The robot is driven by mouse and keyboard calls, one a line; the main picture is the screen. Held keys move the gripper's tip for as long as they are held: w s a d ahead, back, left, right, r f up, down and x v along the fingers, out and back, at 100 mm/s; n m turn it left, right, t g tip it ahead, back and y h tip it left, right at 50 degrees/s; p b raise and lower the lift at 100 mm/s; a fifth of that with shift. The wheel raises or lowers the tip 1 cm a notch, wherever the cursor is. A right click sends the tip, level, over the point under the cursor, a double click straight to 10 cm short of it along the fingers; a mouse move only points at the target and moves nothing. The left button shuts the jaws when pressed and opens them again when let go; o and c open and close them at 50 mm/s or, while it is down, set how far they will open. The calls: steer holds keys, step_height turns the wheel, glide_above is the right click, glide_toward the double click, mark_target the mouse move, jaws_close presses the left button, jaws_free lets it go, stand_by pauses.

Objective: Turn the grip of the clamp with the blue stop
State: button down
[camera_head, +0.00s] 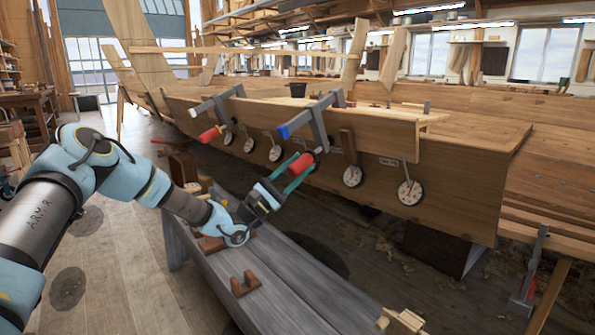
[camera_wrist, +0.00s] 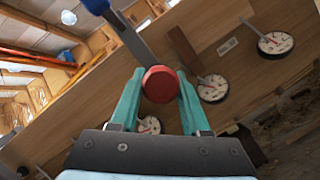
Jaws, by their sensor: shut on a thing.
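The clamp with the blue stop (camera_head: 284,131) sits over the top edge of the wooden hull. Its grey bar also shows in the wrist view (camera_wrist: 129,36), with the blue end at the top left. Its red grip (camera_head: 302,163) hangs on the near side of the planking. My gripper (camera_head: 290,180) has its green fingers on either side of the red grip. In the wrist view the round red end of the grip (camera_wrist: 160,83) sits between both fingertips, and my gripper is shut on it.
Another clamp with a red grip (camera_head: 210,134) is on the hull to the left. Several round dials (camera_head: 410,192) hang along the planking. A grey bench (camera_head: 290,290) with wooden blocks (camera_head: 244,284) lies below my gripper. A clamp (camera_head: 527,285) stands at the lower right.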

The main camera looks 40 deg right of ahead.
stand_by(0.5)
steer(key=shift+c, duration=1.8)
jaws_free()
steer(key=shift+a+f, duration=0.1)
steer(key=b+v, duration=0.1)
steer(key=v, duration=0.9)
steer(key=shift+a+f, duration=0.15)
steer(key=shift+a, duration=0.1)
